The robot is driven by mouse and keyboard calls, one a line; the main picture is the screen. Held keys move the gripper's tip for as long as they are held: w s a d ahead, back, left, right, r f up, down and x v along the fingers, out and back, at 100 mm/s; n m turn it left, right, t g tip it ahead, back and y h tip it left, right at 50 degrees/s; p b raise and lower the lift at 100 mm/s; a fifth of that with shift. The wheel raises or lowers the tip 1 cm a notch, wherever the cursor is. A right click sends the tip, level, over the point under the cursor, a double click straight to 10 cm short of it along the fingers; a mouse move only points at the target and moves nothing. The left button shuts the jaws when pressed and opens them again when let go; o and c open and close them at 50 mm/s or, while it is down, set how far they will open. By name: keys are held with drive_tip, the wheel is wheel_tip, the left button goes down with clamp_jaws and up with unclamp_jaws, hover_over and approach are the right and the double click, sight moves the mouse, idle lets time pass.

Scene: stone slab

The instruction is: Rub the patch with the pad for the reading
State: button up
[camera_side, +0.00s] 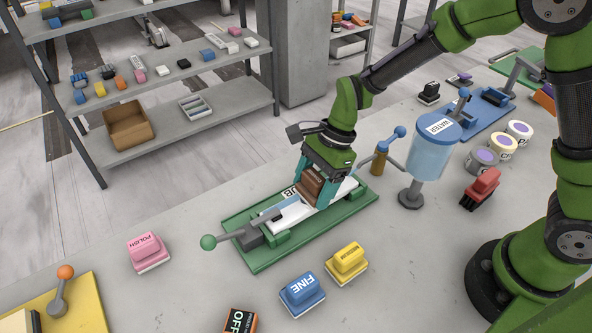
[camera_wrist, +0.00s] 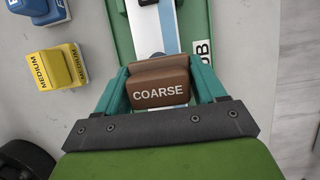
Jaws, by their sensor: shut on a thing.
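My gripper (camera_side: 317,187) is shut on a brown pad (camera_wrist: 159,82) marked COARSE. The brown pad also shows in the side view (camera_side: 313,186), low over a white slab (camera_side: 345,188) held in a green fixture (camera_side: 242,221). A pale blue strip, which looks like the patch (camera_side: 282,206), runs along the slab to the left of the pad. In the wrist view the blue strip (camera_wrist: 166,24) runs up from just beyond the pad. I cannot tell whether the pad touches the slab. The part under the pad is hidden.
Loose pads stand nearby: pink POLISH (camera_side: 149,252), blue FINE (camera_side: 302,294) and yellow MEDIUM (camera_side: 346,262). A clamp lever with a green ball (camera_side: 208,242) sticks out left of the fixture. A blue WATER tank (camera_side: 430,150) stands close on the right.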

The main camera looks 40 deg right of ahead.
sight(291, 209)
drive_tip(key=d, duration=0.3)
drive_tip(key=shift+d, duration=0.2)
drive_tip(key=shift+a, duration=3.85)
drive_tip(key=d, duration=0.7)
drive_tip(key=shift+d, duration=0.2)
drive_tip(key=shift+d+r, duration=0.1)
drive_tip(key=shift+r, duration=4)
